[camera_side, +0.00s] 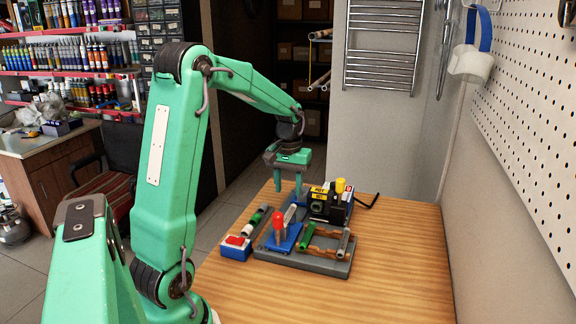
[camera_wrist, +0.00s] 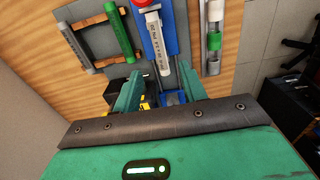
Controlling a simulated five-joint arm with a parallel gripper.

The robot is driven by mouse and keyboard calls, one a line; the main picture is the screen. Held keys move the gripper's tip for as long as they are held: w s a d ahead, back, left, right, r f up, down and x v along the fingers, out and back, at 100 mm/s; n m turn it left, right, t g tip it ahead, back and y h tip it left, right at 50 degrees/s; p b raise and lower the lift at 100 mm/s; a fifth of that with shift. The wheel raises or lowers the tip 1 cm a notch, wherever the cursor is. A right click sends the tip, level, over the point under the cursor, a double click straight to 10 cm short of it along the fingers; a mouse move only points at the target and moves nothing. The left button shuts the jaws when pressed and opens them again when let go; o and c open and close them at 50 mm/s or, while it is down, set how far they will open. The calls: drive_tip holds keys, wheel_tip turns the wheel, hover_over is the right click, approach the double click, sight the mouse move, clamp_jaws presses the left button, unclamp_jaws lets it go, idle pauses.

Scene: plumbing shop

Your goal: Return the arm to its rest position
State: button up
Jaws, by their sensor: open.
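My gripper (camera_side: 288,182) is green, points down and hangs above the far left part of the wooden workbench (camera_side: 385,275). Its two fingers are apart, with nothing seen held between them. In the wrist view the fingers of my gripper (camera_wrist: 158,92) reach toward a blue fixture and a white labelled tube (camera_wrist: 156,42). In the side view this white tube (camera_side: 290,214) stands at the fixture just below the fingers. Whether the fingers touch anything is hard to tell. The arm is bent forward over the bench.
A grey tray (camera_side: 305,262) holds a blue vise with a red knob (camera_side: 278,218) and a green-sleeved pipe (camera_side: 306,236). A black and yellow device (camera_side: 328,203) stands behind it. The bench's front right is clear. A pegboard wall (camera_side: 535,90) is right.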

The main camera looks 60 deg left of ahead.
drive_tip(key=s+d+r+m+t, duration=0.1)
drive_tip(key=s+d+r+m, duration=0.1)
drive_tip(key=d+r, duration=0.3)
drive_tip(key=s+d+r+m+t, duration=0.1)
drive_tip(key=s+d+r+m, duration=0.15)
drive_tip(key=d, duration=0.55)
drive_tip(key=s+d+r+m+t, duration=0.1)
drive_tip(key=s+d+m+t, duration=0.2)
drive_tip(key=s+d, duration=0.5)
drive_tip(key=shift+s+d+r+m+t, duration=0.2)
drive_tip(key=shift+d+r+m+t, duration=0.1)
drive_tip(key=shift+d+m, duration=0.55)
drive_tip(key=shift+d, duration=0.1)
idle(1.8)
